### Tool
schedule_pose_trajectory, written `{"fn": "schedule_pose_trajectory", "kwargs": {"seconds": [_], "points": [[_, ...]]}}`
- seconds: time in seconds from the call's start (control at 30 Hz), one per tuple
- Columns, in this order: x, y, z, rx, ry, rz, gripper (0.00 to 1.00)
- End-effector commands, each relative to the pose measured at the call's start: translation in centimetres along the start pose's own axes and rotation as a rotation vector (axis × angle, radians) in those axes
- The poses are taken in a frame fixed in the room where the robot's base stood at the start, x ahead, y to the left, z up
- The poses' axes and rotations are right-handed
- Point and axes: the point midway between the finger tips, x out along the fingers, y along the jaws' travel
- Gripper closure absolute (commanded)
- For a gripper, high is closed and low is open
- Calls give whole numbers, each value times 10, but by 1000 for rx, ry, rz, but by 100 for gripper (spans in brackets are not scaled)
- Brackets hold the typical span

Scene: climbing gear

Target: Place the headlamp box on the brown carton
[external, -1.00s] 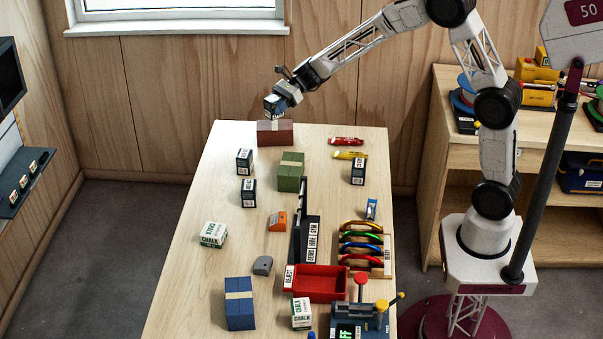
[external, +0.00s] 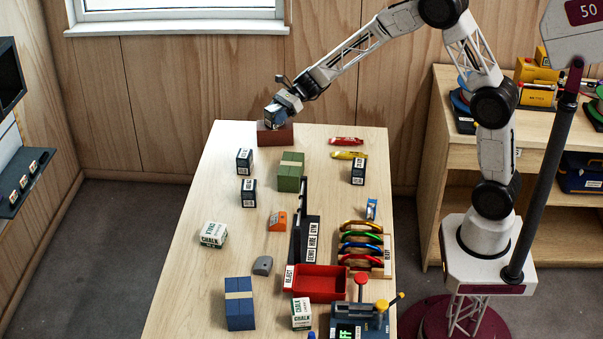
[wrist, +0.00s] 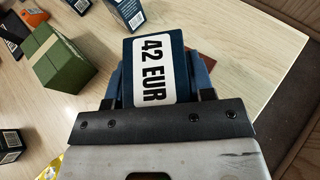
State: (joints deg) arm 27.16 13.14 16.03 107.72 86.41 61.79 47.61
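A dark navy box (external: 272,119) with a white label is in my gripper (external: 279,110) at the far end of the table. In the wrist view this box (wrist: 155,70) reads "42 EUR" and sits between my fingers; I take it as the headlamp box. The brown carton (external: 282,137) stands at the table's back edge, directly below the held box. The box's lower part overlaps the carton's top in the external view; I cannot tell whether they touch. In the wrist view a reddish-brown bit of the carton (wrist: 228,75) shows beside the gripper, mostly hidden.
A green carton (external: 290,172) and several similar dark boxes, such as one dark box (external: 245,161), stand nearer on the table. Red (external: 346,141) and yellow (external: 349,155) items lie to the carton's right. A red tray (external: 320,283) and carabiner rack (external: 365,248) are further forward.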

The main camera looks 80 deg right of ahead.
Motion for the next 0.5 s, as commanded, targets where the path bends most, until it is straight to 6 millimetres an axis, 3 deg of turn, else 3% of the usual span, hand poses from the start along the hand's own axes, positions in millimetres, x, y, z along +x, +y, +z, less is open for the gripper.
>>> {"fn": "schedule_pose_trajectory", "kwargs": {"seconds": [0.03,0.17,0.5], "points": [[0,0,0,0,0,0,45],[0,0,0,0,0,0,26],[0,0,1,0,0,0,26]]}}
